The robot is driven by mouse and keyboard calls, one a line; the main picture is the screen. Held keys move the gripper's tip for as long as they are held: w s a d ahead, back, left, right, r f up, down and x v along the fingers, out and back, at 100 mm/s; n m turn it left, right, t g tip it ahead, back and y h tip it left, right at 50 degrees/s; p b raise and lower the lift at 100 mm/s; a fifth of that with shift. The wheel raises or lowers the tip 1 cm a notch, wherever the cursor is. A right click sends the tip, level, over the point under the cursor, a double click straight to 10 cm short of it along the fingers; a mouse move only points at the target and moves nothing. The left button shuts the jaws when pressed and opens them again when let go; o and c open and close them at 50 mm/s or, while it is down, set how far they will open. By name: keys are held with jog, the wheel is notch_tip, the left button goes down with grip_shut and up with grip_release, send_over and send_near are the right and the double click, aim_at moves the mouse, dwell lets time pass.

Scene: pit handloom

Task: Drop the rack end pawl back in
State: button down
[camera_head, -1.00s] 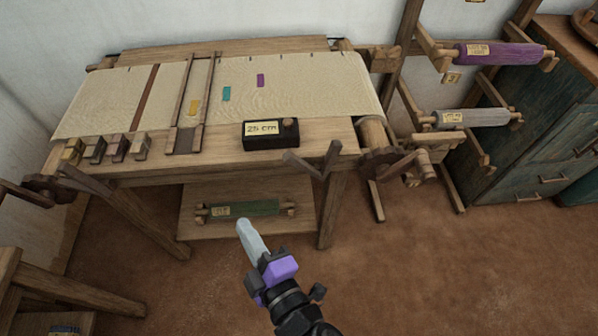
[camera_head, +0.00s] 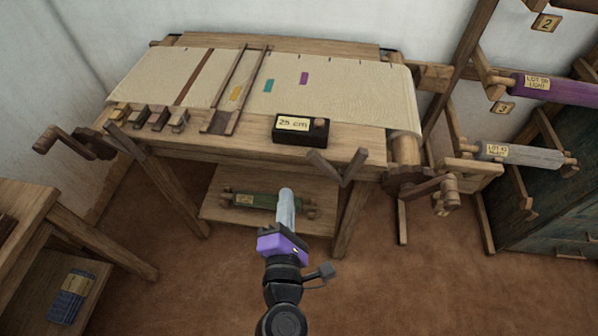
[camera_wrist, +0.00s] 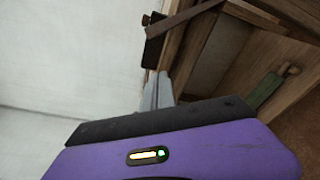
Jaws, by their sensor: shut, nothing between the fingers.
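I cannot tell for sure which part is the rack end pawl. A V-shaped pair of wooden levers (camera_head: 338,166) stands at the loom's front right. A toothed wooden wheel (camera_head: 405,182) with a crank (camera_head: 440,190) is at the right end of the cloth roller. The wooden rack (camera_head: 462,95) stands right of the loom. My gripper (camera_head: 287,193) is shut and empty, in front of the loom and over its low shelf in the picture, apart from the levers and wheel. Its pale fingers (camera_wrist: 158,93) also show in the wrist view.
A green roll (camera_head: 262,202) lies on the low shelf. Purple (camera_head: 560,88) and grey (camera_head: 520,154) rolls sit on the rack. A bench (camera_head: 25,205) stands left. Brown floor is open at right.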

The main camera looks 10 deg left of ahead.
jog(key=w+d+r+p, duration=0.1)
jog(key=w+d+p, duration=0.1)
jog(key=w, duration=0.7)
jog(key=shift+d, duration=0.2)
jog(key=shift+r, duration=0.15)
jog(key=d+r+m+t+b, duration=0.1)
jog(key=d+r+m+b, duration=0.3)
jog(key=d+m, duration=0.6)
jog(key=shift+s+d+r+m+b, duration=0.25)
jog(key=shift+d+m+b, duration=0.15)
jog(key=shift+b, duration=0.35)
jog(key=shift+d+t, duration=0.2)
jog(key=shift+t, duration=0.1)
